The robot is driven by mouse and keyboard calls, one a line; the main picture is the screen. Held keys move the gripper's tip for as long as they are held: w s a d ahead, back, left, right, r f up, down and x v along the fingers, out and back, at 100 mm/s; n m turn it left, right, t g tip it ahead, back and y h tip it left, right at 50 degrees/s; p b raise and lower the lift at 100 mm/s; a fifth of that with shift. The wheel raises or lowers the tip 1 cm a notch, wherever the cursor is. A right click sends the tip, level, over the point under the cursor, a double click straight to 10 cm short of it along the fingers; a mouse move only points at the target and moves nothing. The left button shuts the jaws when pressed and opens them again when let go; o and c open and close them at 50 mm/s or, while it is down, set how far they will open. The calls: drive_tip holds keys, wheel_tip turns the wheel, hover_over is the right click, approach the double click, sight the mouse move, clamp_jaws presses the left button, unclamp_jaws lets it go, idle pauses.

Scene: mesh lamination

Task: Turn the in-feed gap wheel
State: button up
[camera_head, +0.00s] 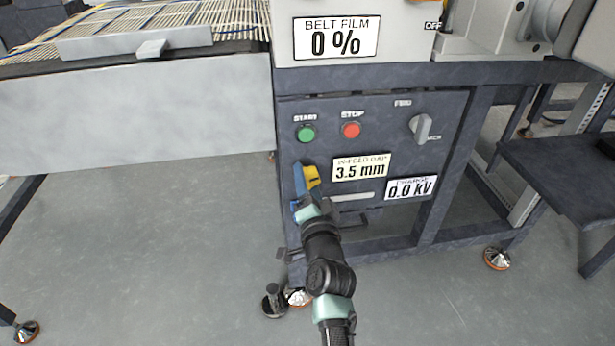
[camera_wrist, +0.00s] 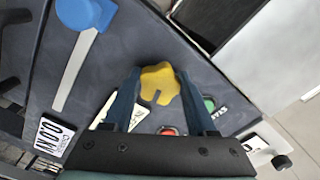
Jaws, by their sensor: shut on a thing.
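The in-feed gap wheel is a yellow lobed knob (camera_wrist: 158,82) with a dark slot mark, on the dark front panel. It also shows in the head view as a small yellow shape (camera_head: 312,175), partly hidden by my gripper. My gripper (camera_wrist: 160,75) has its two dark blue fingers around the wheel, one on each side, shut on it. In the head view my gripper (camera_head: 306,178) reaches the panel from below. The in-feed gap display (camera_head: 361,167) right of the wheel reads 3.5 mm.
A green start button (camera_head: 306,134) and red stop button (camera_head: 351,130) sit above the wheel. A grey selector (camera_head: 421,127) is at upper right. The charge display (camera_head: 410,188) reads 0.0 kV. A blue slider handle (camera_wrist: 86,12) sits on a pale rail (camera_wrist: 75,72) close by.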

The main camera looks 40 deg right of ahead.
drive_tip(key=m+p, duration=0.1)
drive_tip(key=m, duration=0.4)
drive_tip(key=shift+m, duration=0.4)
idle(0.3)
drive_tip(key=o, duration=1.4)
drive_tip(key=shift+c, duration=0.2)
drive_tip(key=shift+r, duration=0.1)
drive_tip(key=p+v, duration=0.4)
drive_tip(key=v, duration=0.9)
